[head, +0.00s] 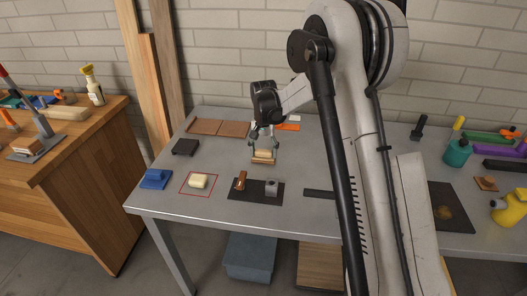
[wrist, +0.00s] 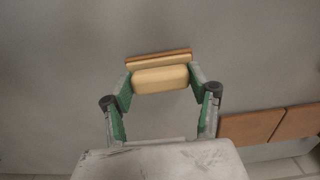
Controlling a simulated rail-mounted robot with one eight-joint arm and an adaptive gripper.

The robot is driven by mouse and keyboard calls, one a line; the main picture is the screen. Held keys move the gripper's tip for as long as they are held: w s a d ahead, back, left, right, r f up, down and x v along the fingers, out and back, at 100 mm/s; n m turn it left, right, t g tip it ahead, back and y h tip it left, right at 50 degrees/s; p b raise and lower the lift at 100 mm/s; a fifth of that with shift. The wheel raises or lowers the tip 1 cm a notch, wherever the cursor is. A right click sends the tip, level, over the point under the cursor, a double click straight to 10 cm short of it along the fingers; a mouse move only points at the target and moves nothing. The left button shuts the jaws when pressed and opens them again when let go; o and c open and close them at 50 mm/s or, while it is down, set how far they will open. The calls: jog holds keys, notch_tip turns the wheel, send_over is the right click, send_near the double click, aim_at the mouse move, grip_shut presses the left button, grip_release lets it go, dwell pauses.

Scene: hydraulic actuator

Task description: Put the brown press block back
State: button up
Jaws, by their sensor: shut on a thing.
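The brown press block (head: 262,161) has a flat brown wooden base and a rounded cream top. It is near the middle of the grey metal table (head: 215,150). My gripper (head: 263,142) points down at it from above. In the wrist view my gripper (wrist: 160,82) has its two green-lined fingers on either end of the cream part (wrist: 160,80), shut on it. The brown base shows beyond the cream part in that view. I cannot tell whether the base touches the table or hangs just above it.
A cream block (head: 198,181) lies in a red outlined square. Near it are a blue block (head: 156,178), a black block (head: 185,147) and a dark mat (head: 256,196) bearing a brown piece (head: 240,180) and a grey metal piece (head: 271,189). Brown tiles (head: 234,129) lie at the back.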

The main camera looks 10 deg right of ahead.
jog(key=shift+f, duration=0.1)
jog(key=shift+f, duration=0.15)
jog(key=o, duration=1)
jog(key=shift+r, duration=0.2)
